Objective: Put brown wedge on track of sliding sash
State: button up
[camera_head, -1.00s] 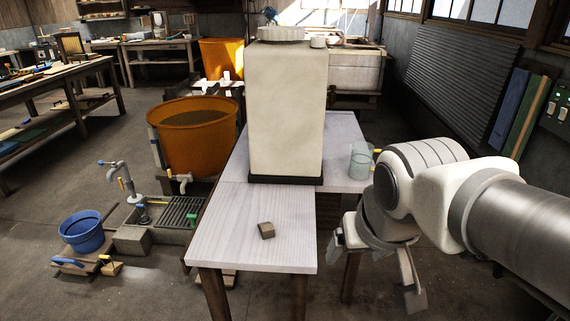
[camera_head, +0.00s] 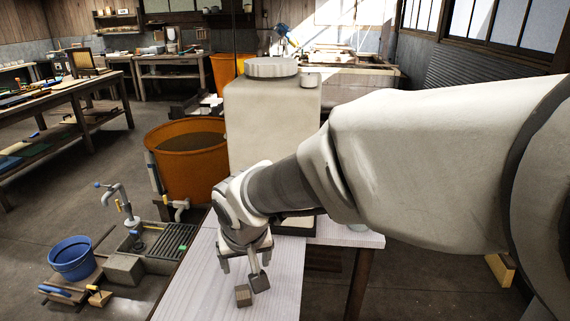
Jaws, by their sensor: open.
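A small brown block, which looks like the brown wedge (camera_head: 243,296), lies on the pale table (camera_head: 193,287). My gripper (camera_head: 243,275) is open just above and behind it. One finger is at the upper left of the wedge and the other, with a dark pad, is close to its right side. I cannot tell whether that finger touches it. Nothing shows between the fingers as held. I cannot make out the sliding sash or its track in this view.
A large cream tank (camera_head: 262,125) stands on the table behind my gripper. An orange tub (camera_head: 188,165) stands to the left. My arm hides much of the right side.

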jog(key=b, duration=0.3)
send_over(243, 291)
jog(key=s, duration=0.2)
jog(key=f, duration=0.8)
jog(key=d+f, duration=0.1)
jog(key=f, duration=0.2)
jog(key=shift+w+f, duration=0.15)
jog(key=shift+f, duration=0.25)
jog(key=x, duration=0.1)
jog(key=b+x, duration=0.1)
jog(key=x, duration=0.3)
jog(key=shift+s+a+f, duration=0.15)
jog(key=shift+s+f, duration=0.05)
jog(key=shift+s, duration=0.05)
grip_shut()
